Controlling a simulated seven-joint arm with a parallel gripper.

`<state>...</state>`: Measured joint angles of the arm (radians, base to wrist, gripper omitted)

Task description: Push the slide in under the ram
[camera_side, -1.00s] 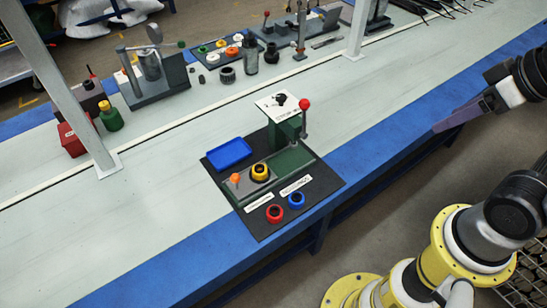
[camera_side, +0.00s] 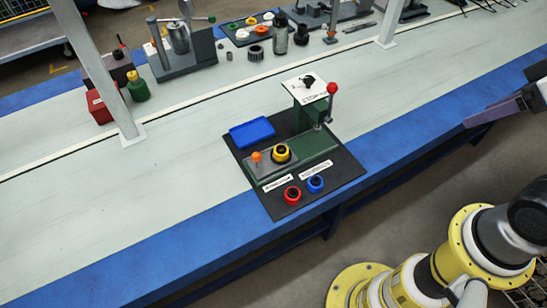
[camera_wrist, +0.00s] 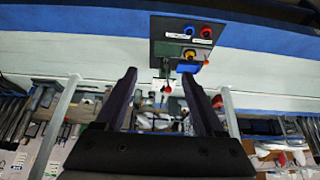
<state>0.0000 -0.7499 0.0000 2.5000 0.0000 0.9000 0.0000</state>
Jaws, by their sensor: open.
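The slide (camera_side: 268,165) is a grey plate with an orange knob (camera_side: 256,157) at its left end and a yellow ring with a black centre (camera_side: 281,153) on it. It lies in a green bed, pulled out to the left of the ram. The ram stands in the green press (camera_side: 311,118), which has a white top plate and a red-ball lever (camera_side: 332,88); its lower end is hard to make out. My gripper (camera_wrist: 158,75) is open and empty. In the side view its finger shows at the right edge, well apart from the press.
The press stands on a black mat (camera_side: 345,172) with a blue tray (camera_side: 252,132), a red ring (camera_side: 292,194) and a blue ring (camera_side: 316,183). White posts (camera_side: 128,125) rise behind, with other fixtures beyond. The bench (camera_side: 400,125) right of the mat is clear.

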